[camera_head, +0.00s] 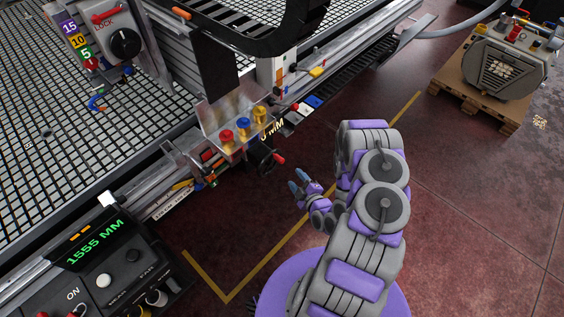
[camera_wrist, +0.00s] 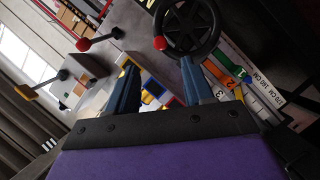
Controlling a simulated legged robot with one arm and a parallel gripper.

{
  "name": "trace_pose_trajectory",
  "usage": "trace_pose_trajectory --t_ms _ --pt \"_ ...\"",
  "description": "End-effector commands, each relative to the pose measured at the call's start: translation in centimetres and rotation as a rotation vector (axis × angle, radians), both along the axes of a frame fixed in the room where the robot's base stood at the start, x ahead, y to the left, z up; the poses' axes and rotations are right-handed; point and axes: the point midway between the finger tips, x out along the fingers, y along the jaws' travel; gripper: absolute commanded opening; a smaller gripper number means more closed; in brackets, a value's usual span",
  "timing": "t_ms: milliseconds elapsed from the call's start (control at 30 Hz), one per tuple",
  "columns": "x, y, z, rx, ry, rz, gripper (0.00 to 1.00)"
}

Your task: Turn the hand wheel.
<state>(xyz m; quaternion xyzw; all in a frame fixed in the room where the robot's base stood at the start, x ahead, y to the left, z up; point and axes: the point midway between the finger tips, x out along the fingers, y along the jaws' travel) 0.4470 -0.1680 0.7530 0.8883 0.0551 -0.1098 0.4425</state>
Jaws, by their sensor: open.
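The hand wheel (camera_wrist: 198,17) is black and spoked, with a red knob (camera_wrist: 160,43) on its rim. In the wrist view it is at the top, beyond the right finger and cut off by the upper edge. In the head view the hand wheel (camera_head: 262,154) is small and dark at the table's front edge, with the red knob beside it. My gripper (camera_head: 298,180) is open and empty, to the lower right of the wheel and apart from it. In the wrist view my gripper (camera_wrist: 158,68) shows two blue-grey fingers spread, with the knob above the gap between them.
The grid table (camera_head: 150,125) fills the left, with a bracket of red, blue and yellow fittings (camera_head: 243,128) above the wheel. A console (camera_head: 95,265) reads 1555 MM at lower left. A pump (camera_head: 508,62) sits on a pallet at upper right. Open floor (camera_head: 450,200) lies to the right.

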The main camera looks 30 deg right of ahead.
Motion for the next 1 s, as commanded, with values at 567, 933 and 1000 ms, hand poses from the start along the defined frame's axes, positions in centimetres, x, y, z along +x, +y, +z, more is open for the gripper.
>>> trace_pose_trajectory --t_ms 567,933,1000 --pt "9.1 0.2 -2.2 0.000 -0.005 0.002 0.52" --pt "12.1 0.0 -3.0 0.000 -0.003 -0.001 0.52" --pt "12.1 0.0 -3.0 0.001 -0.003 -0.001 0.52"
